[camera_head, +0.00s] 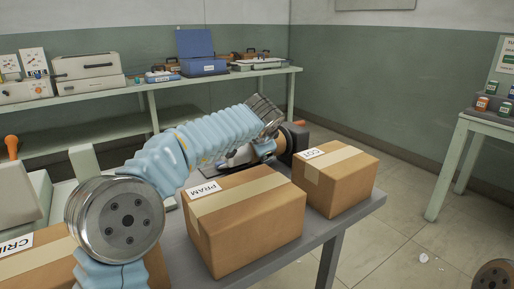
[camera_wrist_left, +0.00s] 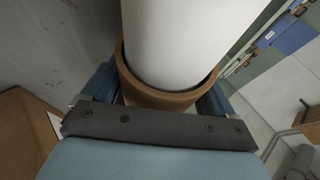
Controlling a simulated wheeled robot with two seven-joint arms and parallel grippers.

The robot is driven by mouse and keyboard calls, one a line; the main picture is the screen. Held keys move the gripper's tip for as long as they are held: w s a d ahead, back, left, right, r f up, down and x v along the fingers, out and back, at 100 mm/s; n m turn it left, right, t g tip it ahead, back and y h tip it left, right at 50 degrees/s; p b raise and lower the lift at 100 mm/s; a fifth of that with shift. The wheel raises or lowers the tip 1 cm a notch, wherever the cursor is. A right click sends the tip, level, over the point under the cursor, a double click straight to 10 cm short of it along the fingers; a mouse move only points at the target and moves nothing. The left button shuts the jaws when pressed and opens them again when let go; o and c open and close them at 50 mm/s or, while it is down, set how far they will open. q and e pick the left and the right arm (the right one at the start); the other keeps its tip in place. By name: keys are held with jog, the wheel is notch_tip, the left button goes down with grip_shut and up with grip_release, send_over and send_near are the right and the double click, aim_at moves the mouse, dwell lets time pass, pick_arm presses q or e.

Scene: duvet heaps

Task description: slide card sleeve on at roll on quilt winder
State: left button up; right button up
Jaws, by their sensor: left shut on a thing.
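My left arm reaches across the boxes in the head view, and its gripper is mostly hidden behind the wrist. In the left wrist view my left gripper (camera_wrist_left: 150,97) is shut on the brown card sleeve (camera_wrist_left: 160,97). The sleeve's rim surrounds the lower end of a thick white roll (camera_wrist_left: 185,35), with a narrow gap showing inside the rim. How far the sleeve sits along the roll cannot be told. In the head view a dark part with an orange knob (camera_head: 299,123), perhaps of the winder, shows just beyond the gripper. My right gripper is out of view.
Taped cartons marked PRAM (camera_head: 245,225) and COT (camera_head: 340,180) stand on the grey table (camera_head: 335,235); another carton (camera_head: 20,265) is at the lower left. A long bench (camera_head: 200,83) with cases lines the back wall. A side table (camera_head: 470,125) holds jars. The right floor is mostly clear.

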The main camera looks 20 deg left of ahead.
pick_arm(q)
jog(key=shift+w+d, duration=0.35)
jog(key=shift+w, duration=0.05)
jog(key=o, duration=0.8)
jog(key=v, duration=1.3)
jog(key=shift+s+r+b, duration=0.25)
jog(key=shift+s+b, duration=0.05)
jog(key=shift+b, duration=0.15)
jog(key=shift+d, duration=0.1)
